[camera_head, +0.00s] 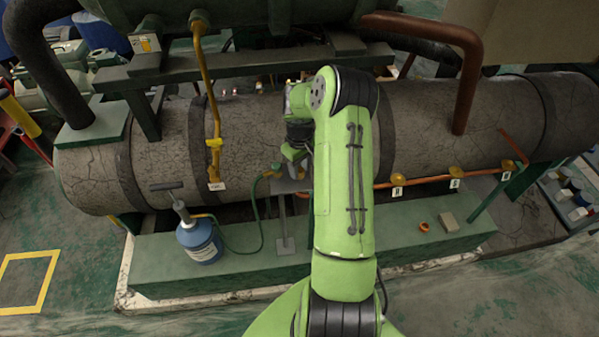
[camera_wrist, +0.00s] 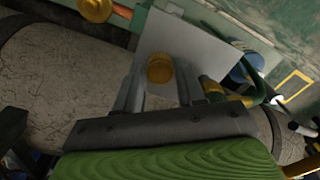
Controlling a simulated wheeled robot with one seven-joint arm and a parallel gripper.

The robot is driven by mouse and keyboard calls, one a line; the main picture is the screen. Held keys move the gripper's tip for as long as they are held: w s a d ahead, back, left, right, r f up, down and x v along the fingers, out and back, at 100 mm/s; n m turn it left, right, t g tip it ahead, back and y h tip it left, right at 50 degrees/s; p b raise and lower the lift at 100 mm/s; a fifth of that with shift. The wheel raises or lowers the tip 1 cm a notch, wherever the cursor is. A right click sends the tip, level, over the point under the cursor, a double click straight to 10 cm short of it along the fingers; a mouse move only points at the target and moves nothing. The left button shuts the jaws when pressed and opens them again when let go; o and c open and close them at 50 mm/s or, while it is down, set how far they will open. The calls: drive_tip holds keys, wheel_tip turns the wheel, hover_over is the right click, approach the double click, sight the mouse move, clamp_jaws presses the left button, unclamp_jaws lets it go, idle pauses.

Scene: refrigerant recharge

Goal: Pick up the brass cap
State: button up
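A round brass cap (camera_wrist: 160,68) shows in the wrist view against a pale grey plate (camera_wrist: 188,45). My gripper (camera_wrist: 158,80) reaches toward it from below, with its two grey fingers apart on either side of the cap. I see no clear contact. In the head view my gripper (camera_head: 293,160) is in front of the large tank, above a small stand (camera_head: 285,243). The brass cap between the fingers cannot be made out there. A small orange-brass ring-like piece (camera_head: 423,227) lies on the green base at right.
A blue canister (camera_head: 200,242) with a green hose stands on the green base (camera_head: 340,255). The cracked grey tank (camera_head: 250,135) runs behind. A copper pipe with labelled brass valves (camera_head: 455,172) is at right, near a small tan block (camera_head: 448,222).

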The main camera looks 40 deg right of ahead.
drive_tip(key=c, duration=0.6)
drive_tip(key=shift+c, duration=0.2)
